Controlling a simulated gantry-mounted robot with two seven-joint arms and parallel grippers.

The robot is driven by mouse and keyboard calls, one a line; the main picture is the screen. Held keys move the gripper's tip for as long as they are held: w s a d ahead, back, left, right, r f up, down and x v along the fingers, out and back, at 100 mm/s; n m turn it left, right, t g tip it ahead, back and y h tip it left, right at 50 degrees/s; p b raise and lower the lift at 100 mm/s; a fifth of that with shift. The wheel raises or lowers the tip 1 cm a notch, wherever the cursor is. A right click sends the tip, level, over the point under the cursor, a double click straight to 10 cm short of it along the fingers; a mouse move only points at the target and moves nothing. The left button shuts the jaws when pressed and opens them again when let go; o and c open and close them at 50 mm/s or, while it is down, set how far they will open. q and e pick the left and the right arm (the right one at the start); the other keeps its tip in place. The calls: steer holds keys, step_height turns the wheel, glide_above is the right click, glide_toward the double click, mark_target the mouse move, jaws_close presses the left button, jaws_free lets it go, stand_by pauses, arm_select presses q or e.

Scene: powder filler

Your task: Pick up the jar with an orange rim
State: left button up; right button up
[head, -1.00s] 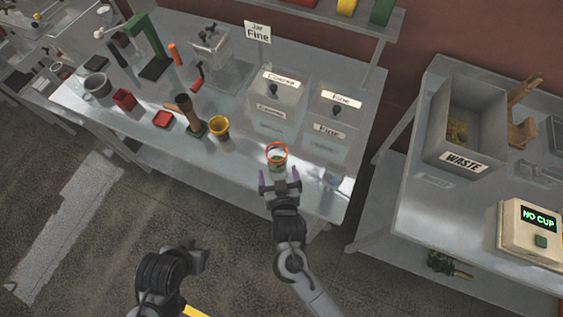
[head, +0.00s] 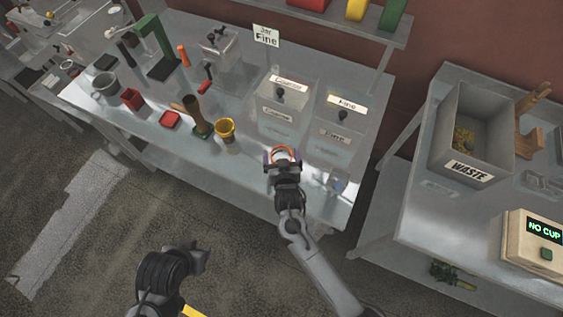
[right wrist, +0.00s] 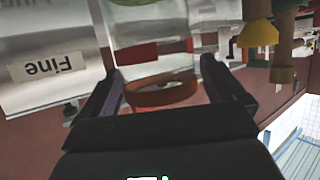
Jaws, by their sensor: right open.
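The jar with an orange rim (head: 284,149) stands near the front edge of the workbench, partly hidden by my right gripper. My right gripper (head: 283,157) is open, with a finger on each side of the jar. In the right wrist view the clear glass jar (right wrist: 155,60) shows upside down between the two purple-edged fingers, with its orange rim towards the palm. A small gap shows beside each finger. My left gripper (head: 188,262) is dark and low in the head view, away from the bench; its jaws cannot be made out.
Clear bins labelled Coarse (head: 283,110) and Fine (head: 340,125) stand behind the jar. A yellow cup (head: 225,130) is to its left. A small clear container (head: 339,183) is to its right. A waste bin (head: 463,130) stands on the right table.

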steer(key=shift+w+f, duration=0.1)
steer(key=shift+w, duration=0.1)
steer(key=shift+c, duration=0.3)
steer(key=c, duration=1.2)
steer(key=shift+c, duration=0.6)
steer(key=shift+r, duration=0.2)
